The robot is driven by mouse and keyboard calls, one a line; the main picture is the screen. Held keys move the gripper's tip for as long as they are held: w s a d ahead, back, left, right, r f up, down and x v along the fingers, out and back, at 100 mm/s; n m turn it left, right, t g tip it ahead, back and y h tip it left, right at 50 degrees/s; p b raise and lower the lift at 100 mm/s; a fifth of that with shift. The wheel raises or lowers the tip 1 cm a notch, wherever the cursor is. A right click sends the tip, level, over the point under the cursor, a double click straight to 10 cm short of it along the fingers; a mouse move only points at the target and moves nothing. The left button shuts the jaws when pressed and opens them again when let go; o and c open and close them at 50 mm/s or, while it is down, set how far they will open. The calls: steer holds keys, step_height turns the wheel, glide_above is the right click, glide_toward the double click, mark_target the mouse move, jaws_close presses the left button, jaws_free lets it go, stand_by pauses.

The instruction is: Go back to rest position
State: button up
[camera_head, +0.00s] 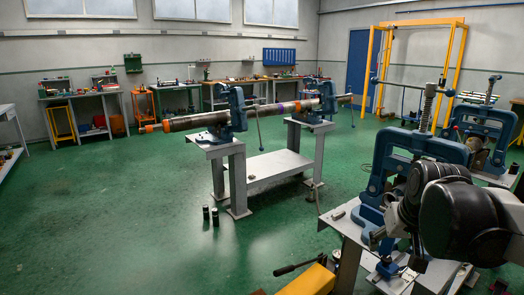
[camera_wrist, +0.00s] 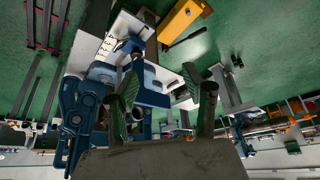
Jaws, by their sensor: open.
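My gripper (camera_wrist: 162,100) shows in the wrist view with its two green-padded fingers wide apart and nothing between them. In the head view my dark arm reaches in at the lower right, beside a blue pipe vise (camera_head: 432,146) on a grey stand; the fingers are hard to make out there. The same close blue vise fills the left of the wrist view (camera_wrist: 85,112). A long dark pipe (camera_head: 190,122) with orange and purple bands lies across two blue vises (camera_head: 236,106) and (camera_head: 327,97) on a grey stand, well apart from my gripper.
A yellow object (camera_head: 308,281) with a dark lever stands at the bottom. Another blue vise (camera_head: 492,125) is at the right. A yellow frame (camera_head: 462,75) and workbenches (camera_head: 182,97) line the back. Green floor (camera_head: 120,220) is open at the left.

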steer(key=s+a+n+t+p, duration=0.1)
steer(key=s+a, duration=0.9)
steer(key=s, duration=0.3)
steer(key=shift+s+r+t+y+p, duration=0.2)
steer(key=shift+s+t+y+p, duration=0.1)
steer(key=shift+t+y+p, duration=0.1)
